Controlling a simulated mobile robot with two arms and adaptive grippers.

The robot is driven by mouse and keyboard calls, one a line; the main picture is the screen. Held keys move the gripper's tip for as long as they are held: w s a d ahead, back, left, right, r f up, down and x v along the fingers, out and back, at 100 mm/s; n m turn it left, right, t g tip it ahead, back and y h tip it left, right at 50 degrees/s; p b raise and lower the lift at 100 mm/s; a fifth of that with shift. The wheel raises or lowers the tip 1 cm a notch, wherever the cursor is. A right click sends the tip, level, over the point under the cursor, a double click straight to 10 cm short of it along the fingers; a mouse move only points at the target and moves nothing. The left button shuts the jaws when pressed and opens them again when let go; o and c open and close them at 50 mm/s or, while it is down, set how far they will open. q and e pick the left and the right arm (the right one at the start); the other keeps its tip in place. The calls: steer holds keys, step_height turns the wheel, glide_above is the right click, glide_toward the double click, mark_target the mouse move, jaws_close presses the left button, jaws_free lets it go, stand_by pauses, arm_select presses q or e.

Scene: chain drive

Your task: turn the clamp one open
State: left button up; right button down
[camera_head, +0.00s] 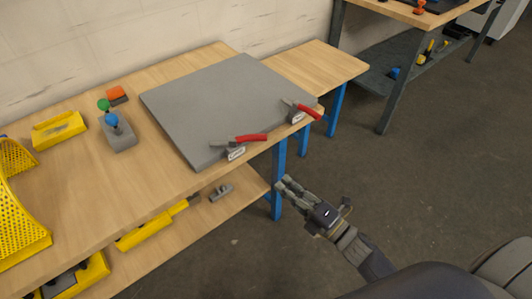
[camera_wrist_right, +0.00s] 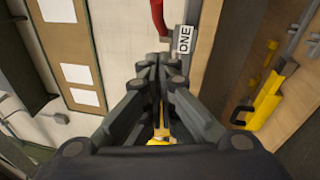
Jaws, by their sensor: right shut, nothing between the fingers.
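Two clamps with red handles sit along the near edge of the grey plate (camera_head: 215,100): a left one (camera_head: 248,139) and a right one (camera_head: 302,109). Their labels are too small to read in the head view. In the right wrist view, a label reading ONE (camera_wrist_right: 184,39) shows just ahead of the fingers, with a red handle (camera_wrist_right: 158,17) left of it. My right gripper (camera_head: 282,184) is shut and empty, in front of the table edge, below the clamps and apart from them. It also shows shut in the wrist view (camera_wrist_right: 159,62). My left gripper is out of view.
The wooden table (camera_head: 75,205) has a lower shelf with yellow tools (camera_head: 150,229) and a grey part (camera_head: 222,192). A blue table leg (camera_head: 278,180) stands close beside my right gripper. Open floor lies to the right.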

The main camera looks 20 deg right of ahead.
steer(key=p, duration=0.2)
glide_toward(251, 139)
steer(key=a, duration=0.4)
steer(key=w, duration=0.2)
steer(key=w+d, duration=0.1)
steer(key=w, duration=0.1)
steer(key=shift+f+p, duration=0.15)
steer(key=shift+p, duration=0.2)
steer(key=shift+w+d+n+y+b, duration=0.2)
steer(key=shift+d+n+y+b, duration=0.1)
steer(key=shift+y+b, duration=0.15)
